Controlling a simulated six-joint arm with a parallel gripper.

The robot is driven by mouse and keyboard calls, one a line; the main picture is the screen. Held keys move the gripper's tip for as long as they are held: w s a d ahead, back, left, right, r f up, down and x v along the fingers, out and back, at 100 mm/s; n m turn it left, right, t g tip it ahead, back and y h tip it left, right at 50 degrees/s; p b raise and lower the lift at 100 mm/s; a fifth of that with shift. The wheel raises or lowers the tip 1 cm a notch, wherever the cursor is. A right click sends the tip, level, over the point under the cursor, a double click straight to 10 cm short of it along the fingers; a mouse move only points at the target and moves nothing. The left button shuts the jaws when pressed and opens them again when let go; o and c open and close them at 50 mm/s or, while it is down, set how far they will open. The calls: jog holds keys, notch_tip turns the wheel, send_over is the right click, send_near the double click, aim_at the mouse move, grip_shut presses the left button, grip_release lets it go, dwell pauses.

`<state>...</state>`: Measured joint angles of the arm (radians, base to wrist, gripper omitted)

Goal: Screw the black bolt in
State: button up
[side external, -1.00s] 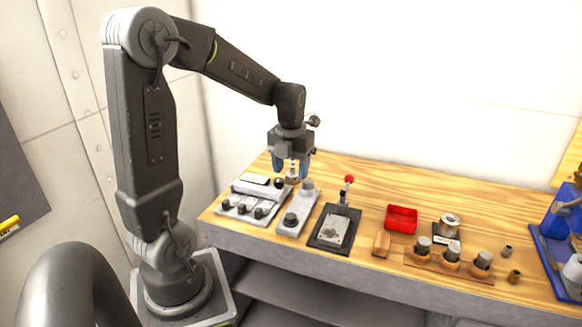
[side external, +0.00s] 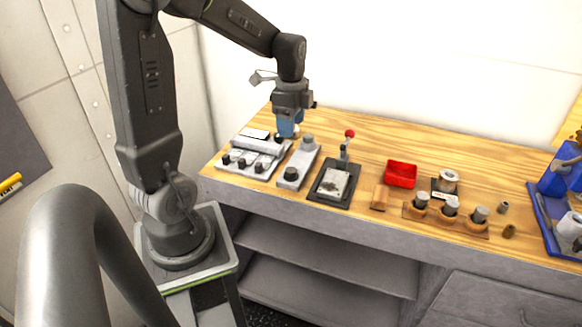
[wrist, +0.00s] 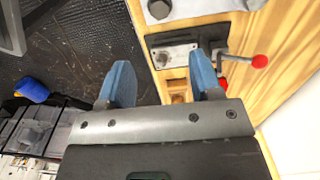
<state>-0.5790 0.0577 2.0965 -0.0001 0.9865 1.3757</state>
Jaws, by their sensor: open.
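A grey block (side external: 300,162) on the bench carries a dark round-headed bolt (side external: 291,174) at its front and a greyer round head (side external: 307,142) at its back. The dark head looks like the black bolt. The block's end (wrist: 190,10) shows at the top of the wrist view, with one head (wrist: 159,8) on it. My gripper (side external: 288,128) is above the back of the block and the panel beside it. Its blue fingers are apart with nothing between them in the wrist view (wrist: 162,82). Whether it touches anything is unclear.
A panel (side external: 228,168) with several black knobs stands left of the block. To the right are a black-based plate (side external: 333,186) with a red-balled lever (side external: 349,134), a red tray (side external: 401,174) and a wooden holder (side external: 444,218) with cylinders.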

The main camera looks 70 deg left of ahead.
aim_at(291, 170)
notch_tip(291, 170, down, 14)
jog(key=n, duration=1.7)
jog(key=c, duration=0.9)
